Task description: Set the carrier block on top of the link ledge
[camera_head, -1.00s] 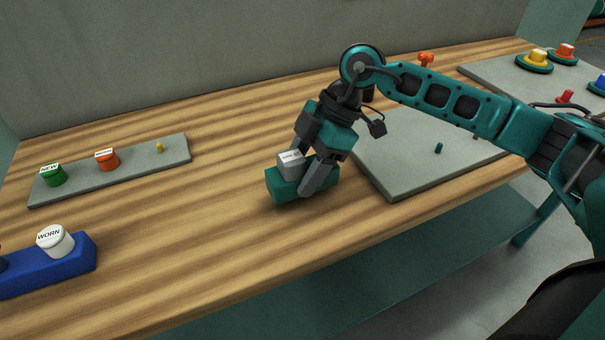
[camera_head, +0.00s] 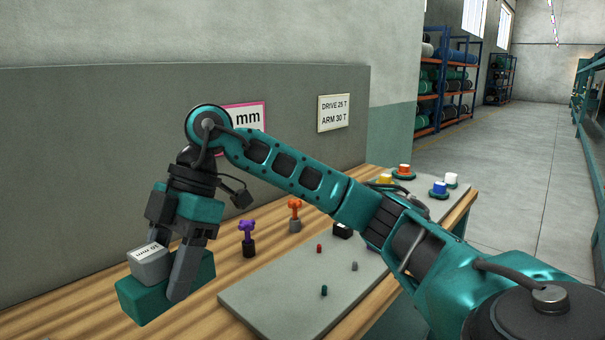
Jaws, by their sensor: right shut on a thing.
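The carrier block, as I take it, is a dark green block (camera_head: 140,305) with a grey labelled piece (camera_head: 150,266) on top, at the lower left of the head view. My right gripper (camera_head: 184,282) points down at it. One finger passes in front of the green block, beside the grey piece; the other finger is mostly hidden. The jaws are shut on the block. I cannot tell whether its underside touches the wooden table. I cannot tell which thing is the link ledge. My left gripper is not in view.
A grey board (camera_head: 290,308) with small pegs lies right of the block. A purple-topped piece (camera_head: 247,232) and an orange-topped piece (camera_head: 295,212) stand behind it. Coloured round pieces, including a blue one (camera_head: 438,188), stand far right. A grey wall panel (camera_head: 80,160) rises behind the table.

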